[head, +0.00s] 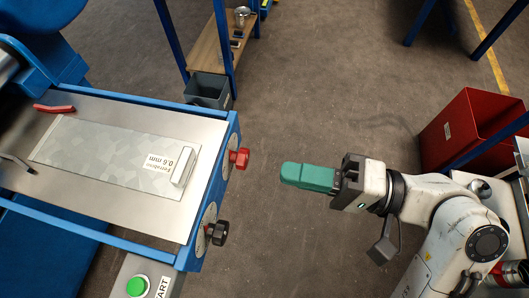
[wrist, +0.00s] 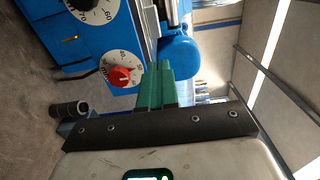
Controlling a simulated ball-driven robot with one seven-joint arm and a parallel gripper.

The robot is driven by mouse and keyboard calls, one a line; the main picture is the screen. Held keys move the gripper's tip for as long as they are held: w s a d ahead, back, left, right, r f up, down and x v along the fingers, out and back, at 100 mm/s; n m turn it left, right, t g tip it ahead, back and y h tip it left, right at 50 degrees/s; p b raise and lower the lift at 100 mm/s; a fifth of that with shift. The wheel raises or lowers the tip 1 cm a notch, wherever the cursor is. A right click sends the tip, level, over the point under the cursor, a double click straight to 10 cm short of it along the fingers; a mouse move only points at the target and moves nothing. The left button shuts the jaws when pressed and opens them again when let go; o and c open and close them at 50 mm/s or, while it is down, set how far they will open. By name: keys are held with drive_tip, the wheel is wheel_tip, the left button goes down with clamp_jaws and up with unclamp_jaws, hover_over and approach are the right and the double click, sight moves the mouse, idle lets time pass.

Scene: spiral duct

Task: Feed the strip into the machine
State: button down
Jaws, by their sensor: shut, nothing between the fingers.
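The strip (head: 105,153) is a flat grey galvanised sheet with a printed label reading 0.6 mm. It lies on the metal feed table (head: 185,215) of the blue machine (head: 45,50) at the left of the head view. A pale block-like handle (head: 182,167) sits at its right end. My gripper (head: 286,173) has green fingers. They are shut and empty, in open space to the right of the table and apart from the strip. In the wrist view the fingers (wrist: 159,68) point towards the machine's side with its dials (wrist: 105,18). The strip is not seen there.
A red knob (head: 239,158) and a black knob (head: 217,232) stick out from the table's near end. A green START button (head: 137,286) is below. A red bin (head: 465,130) stands right, and a shelf with a grey bin (head: 208,91) behind. Floor between is clear.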

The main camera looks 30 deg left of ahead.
sight(191, 154)
drive_tip(key=p+x, duration=0.3)
drive_tip(key=x, duration=1)
drive_tip(key=shift+s+a, duration=0.1)
drive_tip(key=shift+a, duration=0.15)
drive_tip(key=shift+p+x, duration=0.3)
drive_tip(key=shift+x, duration=1.2)
drive_tip(key=shift+d, duration=0.1)
